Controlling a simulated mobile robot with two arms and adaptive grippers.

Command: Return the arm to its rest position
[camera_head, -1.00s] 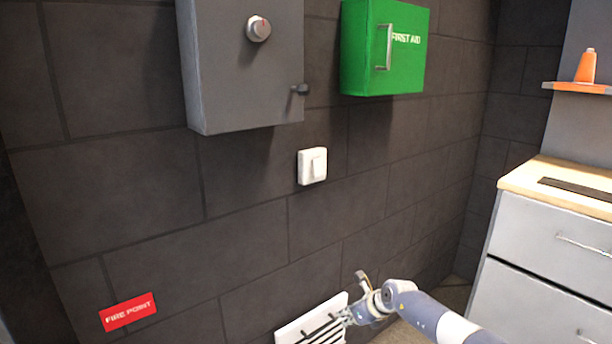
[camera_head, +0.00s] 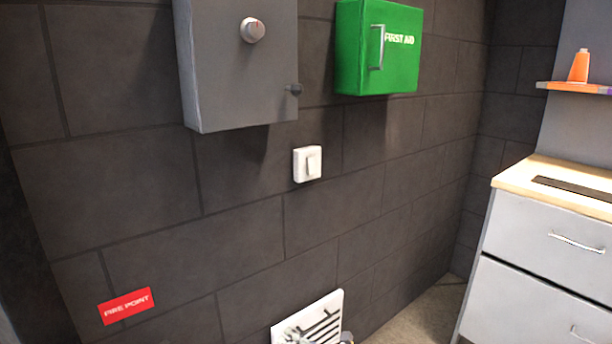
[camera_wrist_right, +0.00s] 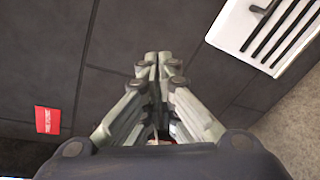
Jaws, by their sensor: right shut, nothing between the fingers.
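My right gripper (camera_wrist_right: 158,62) shows in the right wrist view with its fingertips together and nothing between them. It hangs in front of the dark block wall (camera_wrist_right: 125,35). In the head view only a small grey part of my right arm shows at the bottom edge, in front of the white vent (camera_head: 318,318). The vent, with its dark slats, also shows at the upper right of the wrist view (camera_wrist_right: 232,30), apart from the fingers. My left gripper is in neither view.
A grey wall cabinet (camera_head: 240,85) with a knob, a green first aid box (camera_head: 400,65) and a white switch (camera_head: 301,164) are on the wall. A red sign (camera_head: 126,306) is low at left. A drawer unit (camera_head: 530,265) stands at right, with floor (camera_head: 425,312) beside it.

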